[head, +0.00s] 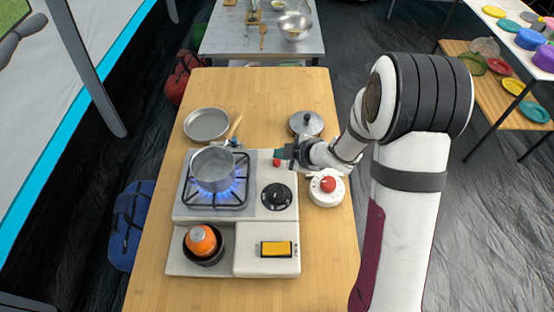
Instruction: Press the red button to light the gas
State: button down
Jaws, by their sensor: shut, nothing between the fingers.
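The gas stove (185,212) is pale and stands on the wooden table. A small red button (276,162) sits at the stove's upper right, above the black knob (276,197). My gripper (281,153) is shut and empty, with its tips right by the button on its far side. I cannot tell whether they touch it. Blue flames (233,192) show at the burner, under a metal pot (213,168) on the black grate.
A white round device with a red knob (328,184) stands right of the stove, below my wrist. A lidded pot (306,123) and an empty pan (206,124) are behind. An orange canister (201,240) sits at the stove's front left. The table's front left is bare.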

jog(key=shift+r, duration=2.55)
jog(key=s+d+r+m+h, duration=0.4)
jog(key=d+m, duration=0.2)
jog(key=d, duration=0.1)
jog(key=s+d+r+m+h, duration=0.3)
jog(key=d+r+m+h, duration=0.1)
jog(key=d+m, duration=0.25)
jog(key=s+a+m+g+y, duration=0.1)
jog(key=s+a+m+g, duration=0.1)
jog(key=s, duration=0.6)
jog(key=s+a+m+g+y, duration=0.1)
jog(key=s+a+m+g, duration=0.1)
jog(key=s+m, duration=0.3)
jog(key=s+a+m+g+y, duration=0.1)
jog(key=s+a+m+g, duration=0.2)
jog(key=s, duration=0.9)
jog(key=shift+a+r+y, duration=0.25)
jog(key=shift+a+y, duration=0.05)
jog(key=shift+a, duration=0.05)
